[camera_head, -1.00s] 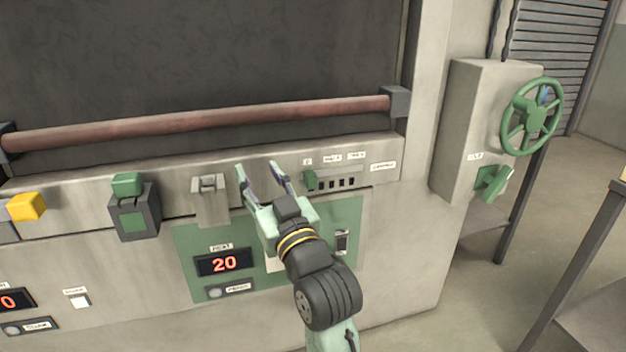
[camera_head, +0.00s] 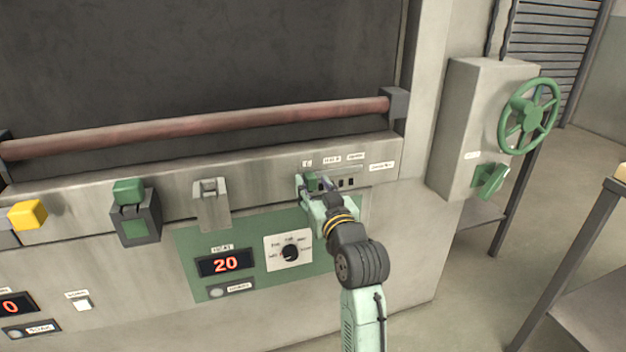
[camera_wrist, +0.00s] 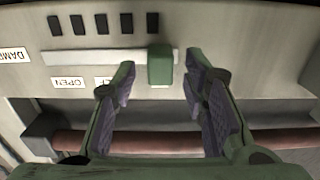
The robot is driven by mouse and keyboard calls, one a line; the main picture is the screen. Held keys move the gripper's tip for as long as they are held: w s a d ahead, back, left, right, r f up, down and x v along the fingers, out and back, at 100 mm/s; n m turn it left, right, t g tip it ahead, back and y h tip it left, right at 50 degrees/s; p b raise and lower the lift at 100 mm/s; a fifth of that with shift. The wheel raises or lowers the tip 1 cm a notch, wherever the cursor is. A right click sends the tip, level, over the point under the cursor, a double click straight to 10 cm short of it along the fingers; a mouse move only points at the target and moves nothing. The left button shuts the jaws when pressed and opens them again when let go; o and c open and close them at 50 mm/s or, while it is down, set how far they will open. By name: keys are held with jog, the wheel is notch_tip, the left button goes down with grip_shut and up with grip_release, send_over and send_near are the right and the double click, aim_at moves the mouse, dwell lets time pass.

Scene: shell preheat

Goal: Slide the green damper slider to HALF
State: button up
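The green damper slider (camera_wrist: 160,66) sits at one end of its slot in the wrist view, which shows the panel upside down. In the head view the slider (camera_head: 311,183) is at the left end of the slot, partly hidden by my gripper. My gripper (camera_head: 312,180) is at the slider in the head view. In the wrist view my gripper (camera_wrist: 158,75) is open, with one finger on each side of the slider and a gap visible on both sides. The HALF label (camera_head: 332,160) is above the slot, right of the slider.
A red-brown bar (camera_head: 220,122) runs across the front above the panel. A heat dial (camera_head: 290,252) and a display reading 20 (camera_head: 225,264) are below. A metal latch (camera_head: 210,188) is to the left. A green handwheel (camera_head: 528,115) stands at the right.

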jog(key=shift+w+a, duration=0.25)
jog(key=shift+w, duration=0.3)
grip_shut()
dwell(0.5)
